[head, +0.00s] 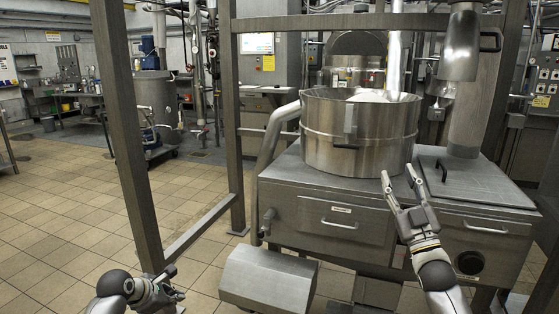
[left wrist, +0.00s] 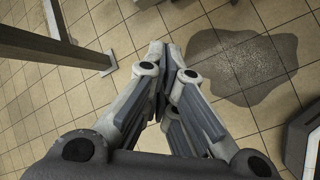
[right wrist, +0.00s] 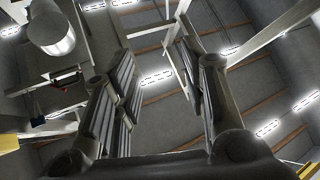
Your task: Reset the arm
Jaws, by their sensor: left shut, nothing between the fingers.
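My left gripper (head: 168,284) is low at the bottom left of the head view, beside a metal post and above the tiled floor. In the left wrist view its fingers (left wrist: 166,55) meet at the tips, shut with nothing between them. My right gripper (head: 399,174) points upward in front of the jacketed mixer's steel bowl (head: 325,140). Its fingers are apart and empty, and the right wrist view shows the gap between them (right wrist: 155,62) against the ceiling. I cannot tell whether it touches the mixer.
The mixer's base cabinet (head: 343,222) with drawers stands close behind my right gripper. A metal frame post (head: 128,130) rises near my left arm. A dark patch (left wrist: 240,68) lies on the floor in the left wrist view. Open tiled floor (head: 60,210) is at left.

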